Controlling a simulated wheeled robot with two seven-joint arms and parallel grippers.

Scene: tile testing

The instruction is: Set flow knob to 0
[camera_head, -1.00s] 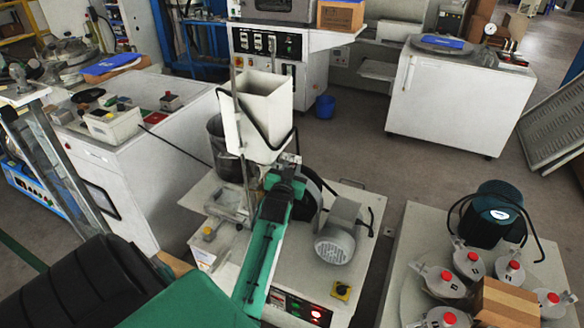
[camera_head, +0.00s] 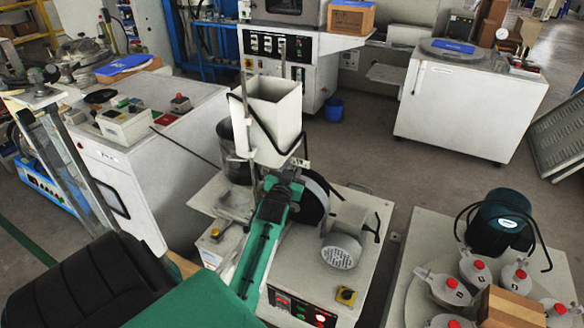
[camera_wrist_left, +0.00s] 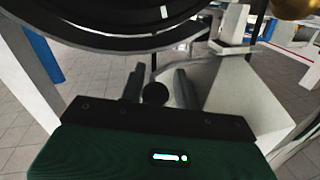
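The flow knob appears as a small dark round knob (camera_wrist_left: 155,93) in the left wrist view, below a large black wheel rim. My left gripper (camera_wrist_left: 159,84) has its two dark fingers apart, one on each side of the knob, with visible gaps. In the head view my left gripper (camera_head: 285,178) reaches the machine just below the white hopper (camera_head: 273,112). The knob is hidden there behind the gripper and arm. I cannot tell the knob's setting. My right gripper is not in view.
A black wheel (camera_head: 314,200) and a grey motor (camera_head: 342,248) stand right of my arm. Lit buttons (camera_head: 320,318) sit on the machine's front. Red-capped containers (camera_head: 450,287) stand on a table at right. A white cabinet (camera_head: 165,135) is at left.

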